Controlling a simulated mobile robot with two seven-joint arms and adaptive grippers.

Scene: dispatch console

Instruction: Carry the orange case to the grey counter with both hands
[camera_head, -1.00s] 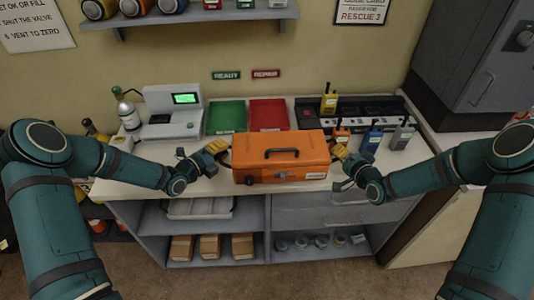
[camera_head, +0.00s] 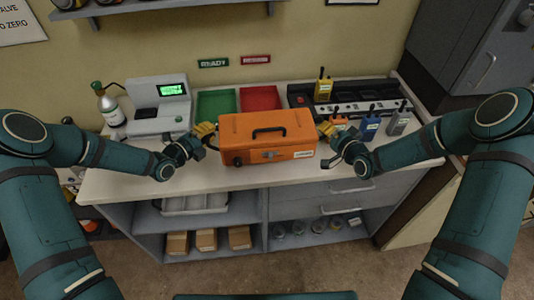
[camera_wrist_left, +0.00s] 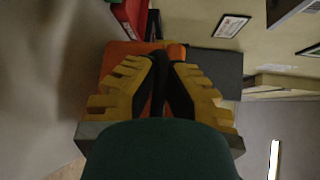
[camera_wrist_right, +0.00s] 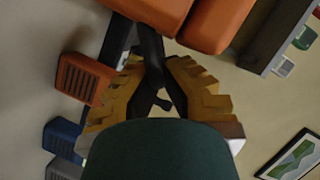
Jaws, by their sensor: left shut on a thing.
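The orange case (camera_head: 268,137), with a black top handle and front latch, is level over the pale top of the grey-sided counter (camera_head: 205,183). I cannot tell whether its underside touches the top. My left gripper (camera_head: 207,131) is at the case's left end, shut on a part of it. In the left wrist view, the case (camera_wrist_left: 112,58) lies behind its yellow fingers (camera_wrist_left: 160,65). My right gripper (camera_head: 325,131) is at the right end. In the right wrist view, its fingers (camera_wrist_right: 153,60) are close together beside the case (camera_wrist_right: 215,22); their hold is unclear.
A radio charger (camera_head: 350,105) with several radios stands right of and behind the case. Green (camera_head: 216,100) and red (camera_head: 260,97) trays lie behind it. A machine with a green screen (camera_head: 158,105) and a gas bottle (camera_head: 110,109) stand left. The counter's front strip is clear.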

